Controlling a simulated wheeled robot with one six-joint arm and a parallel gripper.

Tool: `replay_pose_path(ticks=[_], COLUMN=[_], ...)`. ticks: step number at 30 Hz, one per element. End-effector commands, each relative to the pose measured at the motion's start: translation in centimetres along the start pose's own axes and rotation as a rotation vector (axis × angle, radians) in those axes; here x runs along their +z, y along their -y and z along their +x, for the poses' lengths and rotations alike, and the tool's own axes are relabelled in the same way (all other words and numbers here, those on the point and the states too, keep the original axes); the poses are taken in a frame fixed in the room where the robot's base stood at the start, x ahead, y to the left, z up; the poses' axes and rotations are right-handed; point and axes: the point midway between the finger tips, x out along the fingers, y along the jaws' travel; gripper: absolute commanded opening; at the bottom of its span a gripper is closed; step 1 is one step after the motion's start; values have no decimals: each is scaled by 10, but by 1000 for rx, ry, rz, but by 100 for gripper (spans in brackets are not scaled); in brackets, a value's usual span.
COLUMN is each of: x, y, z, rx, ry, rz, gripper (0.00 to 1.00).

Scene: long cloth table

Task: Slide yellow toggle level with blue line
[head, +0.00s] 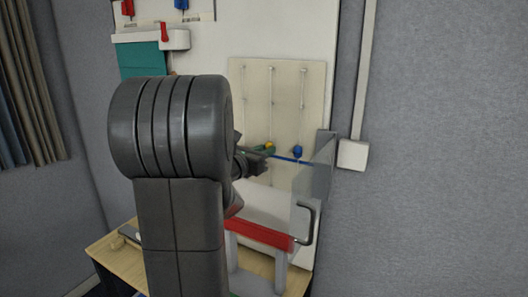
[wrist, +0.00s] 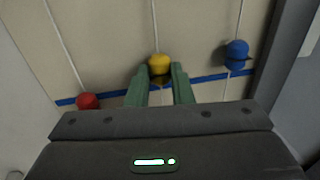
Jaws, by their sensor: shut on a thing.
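The yellow toggle (wrist: 159,63) sits on the middle of three vertical slots in a cream panel (head: 240,86). In the wrist view it shows just above the blue line (wrist: 207,79). My gripper (wrist: 160,80) has its green fingers on either side of the toggle's lower part, shut on it. The fingers and the gripper body hide part of the line. In the head view the toggle (head: 270,146) shows at the fingertips, a little above the blue line (head: 290,159).
A red toggle (wrist: 88,101) is on the left slot, overlapping the line. A blue toggle (wrist: 237,50) is on the right slot, above the line. A grey upright plate (head: 320,168) stands right of the panel, near a black handle (head: 307,222) and a red bar (head: 258,234).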

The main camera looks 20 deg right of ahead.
Motion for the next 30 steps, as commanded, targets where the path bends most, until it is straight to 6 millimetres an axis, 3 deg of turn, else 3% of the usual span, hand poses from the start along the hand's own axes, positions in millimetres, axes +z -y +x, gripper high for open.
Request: replay_pose_path(ticks=[10,21,22,25,30], x=[-34,-34,-34,-34,-34], y=[0,0,0,0,0], z=[0,0,0,0,0], rx=[0,0,0,0,0], ry=[-1,-1,-1,-1,-1], rz=[1,0,0,0,0], gripper=[0,0,22,42,43])
